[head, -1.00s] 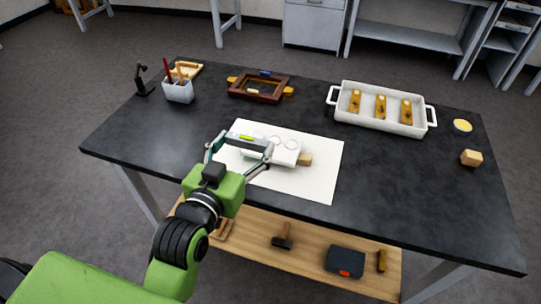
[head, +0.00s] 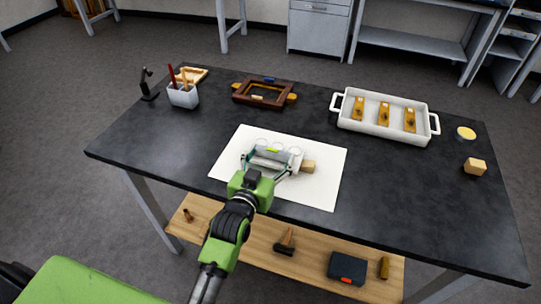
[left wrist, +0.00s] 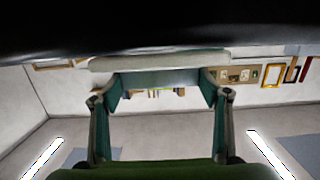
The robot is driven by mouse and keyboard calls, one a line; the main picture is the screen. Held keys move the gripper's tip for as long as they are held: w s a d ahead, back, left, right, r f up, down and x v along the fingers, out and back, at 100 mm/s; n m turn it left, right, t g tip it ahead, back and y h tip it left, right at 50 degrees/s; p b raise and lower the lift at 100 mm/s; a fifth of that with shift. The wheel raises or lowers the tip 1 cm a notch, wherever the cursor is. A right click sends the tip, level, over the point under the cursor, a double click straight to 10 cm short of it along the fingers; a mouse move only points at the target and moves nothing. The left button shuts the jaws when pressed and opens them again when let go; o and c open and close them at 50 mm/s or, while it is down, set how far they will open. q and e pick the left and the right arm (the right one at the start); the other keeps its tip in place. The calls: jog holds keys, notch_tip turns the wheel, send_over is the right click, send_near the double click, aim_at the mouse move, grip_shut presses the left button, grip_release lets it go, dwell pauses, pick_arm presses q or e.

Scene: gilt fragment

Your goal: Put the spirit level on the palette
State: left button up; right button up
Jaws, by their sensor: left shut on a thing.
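The spirit level (head: 268,162), a grey bar with a yellow-green vial, is between the fingers of my left gripper (head: 268,165). The gripper is shut on it at its two ends. The palette (head: 294,157), white with round wells, lies on a white sheet, and the level is over its near side. I cannot tell whether level and palette touch. The gripper and arm hide part of the palette's near edge. In the left wrist view the gripper's fingers (left wrist: 160,82) stand on either side of a teal strip and a pale bar. My right gripper is not in view.
The white sheet (head: 320,190) lies on the dark table (head: 410,210). A wood piece (head: 308,167) sticks out right of the palette. A white tray (head: 345,122), a wooden frame (head: 240,92) and a pen cup (head: 183,97) stand behind. A block (head: 475,166) is far right.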

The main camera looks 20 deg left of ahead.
pick_arm(q)
jog(key=shift+f, duration=0.15)
jog(key=o, duration=1.1)
jog(key=shift+c, duration=0.2)
jog(key=s, duration=0.3)
jog(key=s+r+b, duration=0.1)
jog(key=s, duration=0.6)
jog(key=shift+s+a+r, duration=0.2)
jog(key=shift+s+r, duration=0.35)
jog(key=shift+s, duration=0.4)
jog(key=shift+f, duration=0.1)
